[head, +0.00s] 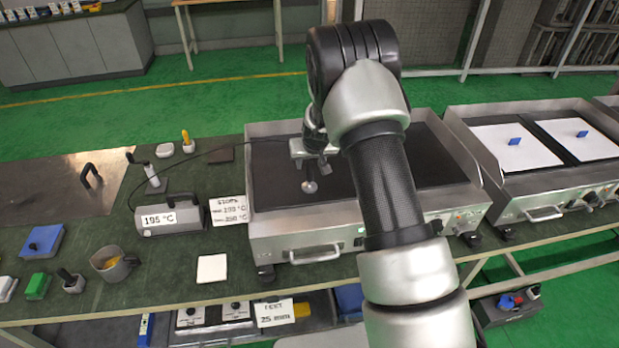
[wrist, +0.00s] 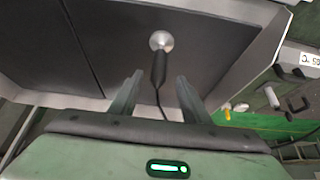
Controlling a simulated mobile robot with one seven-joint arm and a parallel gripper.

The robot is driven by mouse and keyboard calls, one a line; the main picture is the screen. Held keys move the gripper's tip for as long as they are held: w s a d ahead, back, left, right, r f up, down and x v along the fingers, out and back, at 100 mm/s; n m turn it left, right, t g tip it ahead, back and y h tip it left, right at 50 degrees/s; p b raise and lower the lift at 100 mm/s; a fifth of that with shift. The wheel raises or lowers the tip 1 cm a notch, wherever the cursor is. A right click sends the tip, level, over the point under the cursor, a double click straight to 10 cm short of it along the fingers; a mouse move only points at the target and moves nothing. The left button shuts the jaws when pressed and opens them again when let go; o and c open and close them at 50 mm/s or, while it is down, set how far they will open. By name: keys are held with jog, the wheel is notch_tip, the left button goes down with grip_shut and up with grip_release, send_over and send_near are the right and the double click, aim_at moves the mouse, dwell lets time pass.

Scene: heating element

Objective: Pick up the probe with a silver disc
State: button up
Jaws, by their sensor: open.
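The probe has a round silver disc, a black handle and a thin dark cable. In the wrist view the probe (wrist: 160,64) is over the dark griddle plate, its disc pointing away from me. Its handle lines up with the gap between my fingers, and its lower end and cable lie between them in the picture. In the head view the probe's disc (head: 309,187) shows just below my gripper (head: 312,158), which partly hides the rest. My gripper, also in the wrist view (wrist: 158,80), is open, with no finger visibly closed on the handle.
The griddle (head: 270,170) has raised metal walls around its dark plate. Left of it stand a 195 °C display box (head: 170,217), a sign card (head: 229,210), a white square (head: 212,268) and a mug (head: 113,263). A second griddle (head: 540,150) stands right.

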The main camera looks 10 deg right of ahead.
aim_at(310, 176)
jog(key=shift+p+x, duration=0.5)
jog(key=shift+x, duration=2.2)
jog(key=shift+s+d+f, duration=0.1)
jog(key=shift+s+d, duration=0.05)
jog(key=shift+c, duration=0.5)
grip_shut()
